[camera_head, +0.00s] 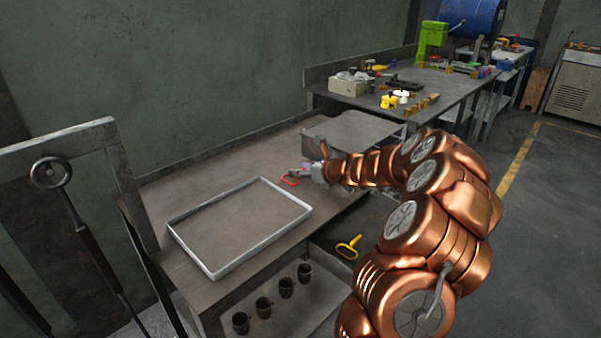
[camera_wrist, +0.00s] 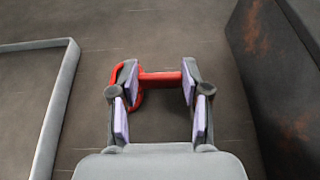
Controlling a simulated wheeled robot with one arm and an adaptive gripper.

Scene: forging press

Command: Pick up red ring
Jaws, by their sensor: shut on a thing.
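The red ring (camera_wrist: 160,78) has a loop at the left and a straight bar running to the right, in the wrist view. My gripper (camera_wrist: 158,70) is shut on it, with the bar spanning the gap between the two purple-padded fingers. The left finger hides part of the loop. In the head view, the red ring (camera_head: 290,181) shows small at the tip of my gripper (camera_head: 303,174), over the wooden-brown table. I cannot tell whether it touches the tabletop.
An empty grey tray (camera_head: 240,182) lies left of my gripper; its edge (camera_wrist: 66,90) shows in the wrist view. A dark metal block (camera_head: 352,135) stands close on the right. Several dark cups (camera_head: 286,287) and a yellow-handled item (camera_head: 348,247) are below the tabletop.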

